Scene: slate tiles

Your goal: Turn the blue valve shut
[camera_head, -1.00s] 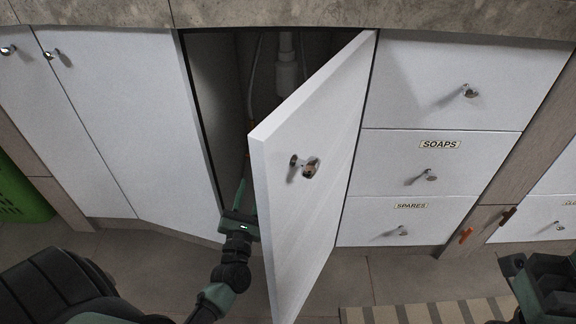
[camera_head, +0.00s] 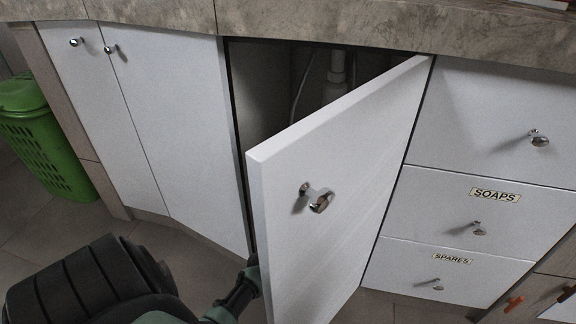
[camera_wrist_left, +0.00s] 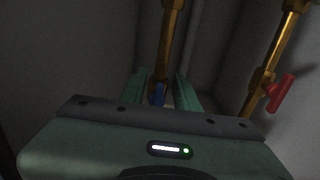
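The blue valve handle (camera_wrist_left: 159,94) shows in the left wrist view, on a vertical brass pipe (camera_wrist_left: 170,45) inside the dark cabinet. My left gripper (camera_wrist_left: 160,88) is open, with one finger on each side of the blue handle and a visible gap around it. Whether the fingers touch it further down is hard to tell. In the head view the open white door (camera_head: 340,185) hides the valve and my left gripper; only part of my left arm shows at the door's lower left. My right gripper is not in view.
A red valve handle (camera_wrist_left: 281,93) sits on another brass pipe to the right in the left wrist view. A white drain pipe (camera_head: 337,68) shows in the cabinet. Drawers (camera_head: 490,135) stand right of the door. A green basket (camera_head: 40,140) stands at the far left.

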